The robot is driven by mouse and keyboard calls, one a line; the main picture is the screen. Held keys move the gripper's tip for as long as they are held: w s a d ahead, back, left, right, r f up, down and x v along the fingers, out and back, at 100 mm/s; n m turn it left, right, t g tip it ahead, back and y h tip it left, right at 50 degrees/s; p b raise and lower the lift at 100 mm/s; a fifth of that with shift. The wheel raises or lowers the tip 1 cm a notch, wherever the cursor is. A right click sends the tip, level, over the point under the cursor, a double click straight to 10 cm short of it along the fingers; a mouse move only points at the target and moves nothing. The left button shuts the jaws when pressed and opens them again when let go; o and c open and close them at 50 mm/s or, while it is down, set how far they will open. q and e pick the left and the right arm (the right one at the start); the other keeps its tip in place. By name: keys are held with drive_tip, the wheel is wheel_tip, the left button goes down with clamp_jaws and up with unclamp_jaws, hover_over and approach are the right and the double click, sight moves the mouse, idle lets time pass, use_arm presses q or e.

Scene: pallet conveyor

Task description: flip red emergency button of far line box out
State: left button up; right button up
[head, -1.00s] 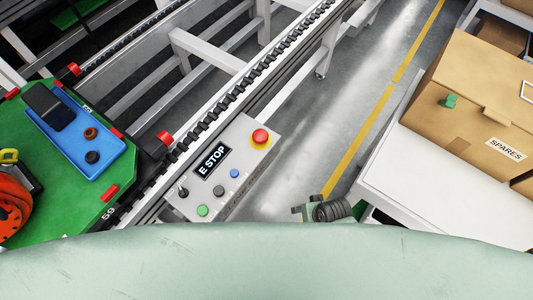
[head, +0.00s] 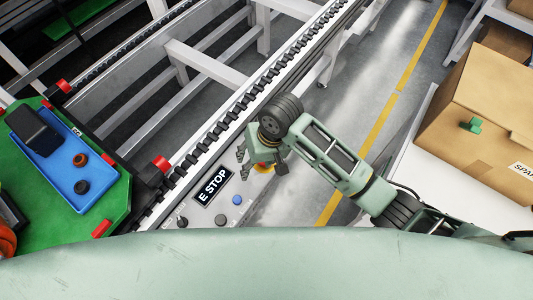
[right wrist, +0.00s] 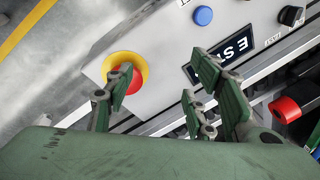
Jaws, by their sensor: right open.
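The grey line box with the E STOP label (head: 213,186) sits at the conveyor's side in the middle of the head view. My right gripper (head: 261,160) is open and empty over its far end, hiding most of the emergency button there. My left gripper is not in view.
The box also carries a blue button (head: 237,200) and a dark knob (head: 220,219). A green pallet (head: 112,194) with a blue tray (head: 58,172) is on the conveyor (head: 235,110) at left. A cardboard box (head: 485,105) stands on a white table at right.

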drive_tip(key=w, duration=0.1)
drive_tip(key=w+d+r+h, duration=0.1)
drive_tip(key=w, duration=0.1)
drive_tip(key=w+d+r+m+h, duration=0.1)
drive_tip(key=shift+w+r, duration=0.15)
drive_tip(key=shift+w, duration=0.05)
drive_tip(key=shift+w+d+r+h, duration=0.15)
drive_tip(key=shift+w+d+h, duration=0.1)
drive_tip(key=shift+d+h, duration=0.05)
drive_tip(key=shift+d, duration=0.1)
wheel_tip(320, 180, down, 6)
drive_tip(key=shift+f, duration=0.75)
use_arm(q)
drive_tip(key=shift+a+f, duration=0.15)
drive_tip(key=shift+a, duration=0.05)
use_arm(e)
drive_tip(key=shift+c, duration=0.5)
drive_tip(key=shift+w+d, duration=0.1)
clamp_jaws()
